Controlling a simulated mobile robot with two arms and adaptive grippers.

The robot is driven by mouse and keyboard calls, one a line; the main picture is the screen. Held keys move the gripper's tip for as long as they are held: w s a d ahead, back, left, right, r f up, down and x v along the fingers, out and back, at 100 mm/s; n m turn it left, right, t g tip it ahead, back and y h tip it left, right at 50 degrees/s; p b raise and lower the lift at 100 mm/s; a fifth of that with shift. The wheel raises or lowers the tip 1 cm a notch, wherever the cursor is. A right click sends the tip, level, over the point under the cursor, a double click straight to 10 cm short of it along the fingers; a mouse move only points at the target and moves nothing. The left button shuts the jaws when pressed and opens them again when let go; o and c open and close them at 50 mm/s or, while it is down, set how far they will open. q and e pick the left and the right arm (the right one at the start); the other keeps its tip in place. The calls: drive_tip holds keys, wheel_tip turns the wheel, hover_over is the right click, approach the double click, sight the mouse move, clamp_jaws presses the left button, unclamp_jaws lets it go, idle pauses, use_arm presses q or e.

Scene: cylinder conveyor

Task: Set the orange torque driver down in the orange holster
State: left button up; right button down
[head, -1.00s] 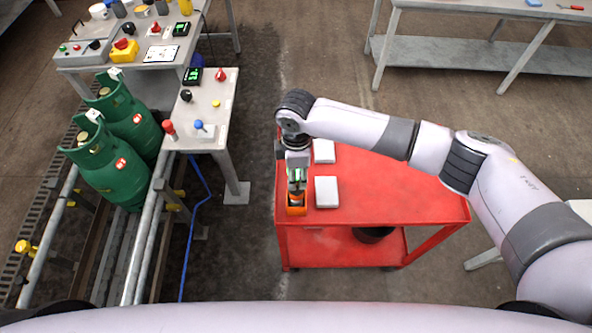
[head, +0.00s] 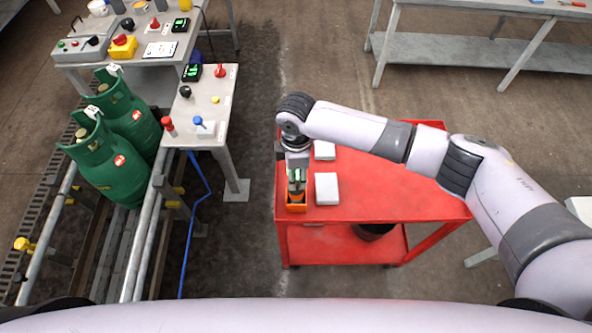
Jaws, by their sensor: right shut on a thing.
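The orange holster (head: 297,208) sits at the near left corner of the red cart top (head: 400,195). My right gripper (head: 296,187) points down directly over the holster, shut on the orange torque driver (head: 296,196). Only a little orange of the driver shows between the fingers and the holster; its lower end appears to be within the holster opening, but the gripper hides most of it. I cannot tell whether the driver rests on the holster's bottom. My left gripper is not in view.
Two white boxes lie on the cart right of the holster, the nearer box (head: 327,189) close beside it. Green gas cylinders (head: 108,165) stand on the conveyor (head: 140,255) at left. A control table (head: 207,105) stands between. The cart's right half is clear.

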drive_tip(key=shift+f, duration=0.5)
drive_tip(key=c, duration=1.1)
unclamp_jaws()
drive_tip(key=shift+o, duration=0.5)
wheel_tip(320, 180, up, 12)
drive_tip(key=shift+w, duration=0.1)
